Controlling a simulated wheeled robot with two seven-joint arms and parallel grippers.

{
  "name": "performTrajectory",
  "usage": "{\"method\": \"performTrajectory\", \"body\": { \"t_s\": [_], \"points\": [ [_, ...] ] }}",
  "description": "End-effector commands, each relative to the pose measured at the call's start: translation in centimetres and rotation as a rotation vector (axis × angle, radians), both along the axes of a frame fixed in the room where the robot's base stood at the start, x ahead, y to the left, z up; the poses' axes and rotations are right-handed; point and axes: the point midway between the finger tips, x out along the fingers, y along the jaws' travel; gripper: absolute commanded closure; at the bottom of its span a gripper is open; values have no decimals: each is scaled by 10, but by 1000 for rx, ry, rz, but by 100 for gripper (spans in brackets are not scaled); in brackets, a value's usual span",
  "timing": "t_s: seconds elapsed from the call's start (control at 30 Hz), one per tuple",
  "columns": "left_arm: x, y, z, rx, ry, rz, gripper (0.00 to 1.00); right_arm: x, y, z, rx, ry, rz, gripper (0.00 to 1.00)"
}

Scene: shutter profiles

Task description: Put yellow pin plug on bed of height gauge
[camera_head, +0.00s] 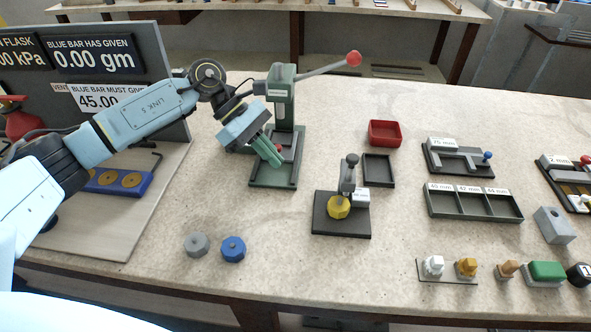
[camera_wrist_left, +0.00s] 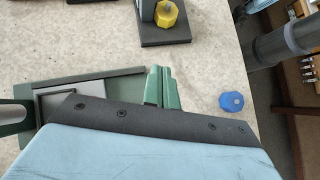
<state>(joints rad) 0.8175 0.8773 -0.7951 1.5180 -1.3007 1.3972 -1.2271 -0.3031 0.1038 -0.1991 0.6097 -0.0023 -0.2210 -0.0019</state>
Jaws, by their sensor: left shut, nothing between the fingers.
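The yellow pin plug (camera_head: 338,207) is an eight-sided block resting on the black bed of the height gauge (camera_head: 330,227), below the gauge's grey upright. The plug also shows at the top of the left wrist view (camera_wrist_left: 166,14), on the dark bed (camera_wrist_left: 165,38). My left gripper (camera_head: 277,162) has green fingers held together with nothing between them. It is up and left of the height gauge, over the green lever press, apart from the plug. Its fingertips show in the left wrist view (camera_wrist_left: 158,70). My right gripper is in neither view.
The green press (camera_head: 284,100) with a red-knobbed lever stands behind my left gripper. Grey (camera_head: 196,245) and blue (camera_head: 233,249) plugs lie front left. A red tray (camera_head: 384,133), a black tray (camera_head: 378,170) and a divided tray (camera_head: 474,204) stand to the right.

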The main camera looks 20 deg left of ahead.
Motion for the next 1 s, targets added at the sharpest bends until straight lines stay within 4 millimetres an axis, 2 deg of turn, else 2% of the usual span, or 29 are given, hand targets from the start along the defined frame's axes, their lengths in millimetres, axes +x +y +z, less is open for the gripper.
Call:
{"method": "performTrajectory", "body": {
  "t_s": [0.43,0.6,0.7,1.0],
  "points": [
    [-5,-66,-63,-3,2,-2,100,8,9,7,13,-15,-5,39],
    [-6,-91,-61,-3,-1,-3,100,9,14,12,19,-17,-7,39],
    [-7,-99,-62,-1,0,-1,100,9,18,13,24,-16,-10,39],
    [-7,-104,-62,-1,0,0,100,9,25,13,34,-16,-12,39]
  ]
}}
